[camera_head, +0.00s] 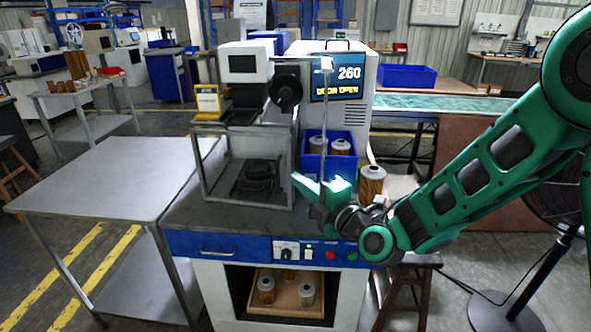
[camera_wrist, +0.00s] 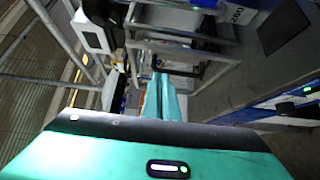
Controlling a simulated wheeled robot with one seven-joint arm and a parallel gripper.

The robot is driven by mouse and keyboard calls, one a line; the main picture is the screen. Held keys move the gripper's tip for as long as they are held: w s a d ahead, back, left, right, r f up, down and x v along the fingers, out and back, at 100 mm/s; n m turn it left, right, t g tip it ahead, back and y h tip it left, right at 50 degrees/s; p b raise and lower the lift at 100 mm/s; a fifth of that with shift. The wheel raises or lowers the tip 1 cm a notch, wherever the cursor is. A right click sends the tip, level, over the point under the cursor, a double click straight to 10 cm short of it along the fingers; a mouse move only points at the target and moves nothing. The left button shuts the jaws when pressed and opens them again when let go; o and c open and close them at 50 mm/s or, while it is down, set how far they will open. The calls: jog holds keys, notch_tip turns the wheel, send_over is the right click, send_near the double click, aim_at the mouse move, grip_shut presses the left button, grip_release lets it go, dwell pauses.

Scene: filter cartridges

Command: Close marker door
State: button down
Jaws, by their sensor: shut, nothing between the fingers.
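The marker machine has a framed, see-through enclosure (camera_head: 247,165) on its bench, with dark round parts inside. Its display (camera_head: 338,86) reads "260" and "DOOR OPEN". I cannot clearly tell the door panel from the rest of the frame. Metal frame bars (camera_wrist: 185,48) cross the wrist view ahead of my fingers. My gripper (camera_head: 321,187) is just right of the enclosure, over the bench's front right part. It is shut and empty; its green fingers (camera_wrist: 161,88) lie together in the wrist view. I cannot tell whether they touch the frame.
A blue bin (camera_head: 329,167) with cartridges stands behind my gripper, and another cartridge (camera_head: 372,183) is to its right. A thin upright post (camera_head: 325,110) rises near the bin. Buttons line the bench front (camera_head: 330,253). The metal table (camera_head: 105,180) at left is clear.

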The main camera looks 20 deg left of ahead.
jog(key=shift+w+a, duration=0.6)
jog(key=shift+w, duration=0.45)
jog(key=shift+w+a, duration=0.55)
jog(key=shift+w, duration=0.5)
jog(key=shift+w+a, duration=0.6)
jog(key=shift+w, duration=0.45)
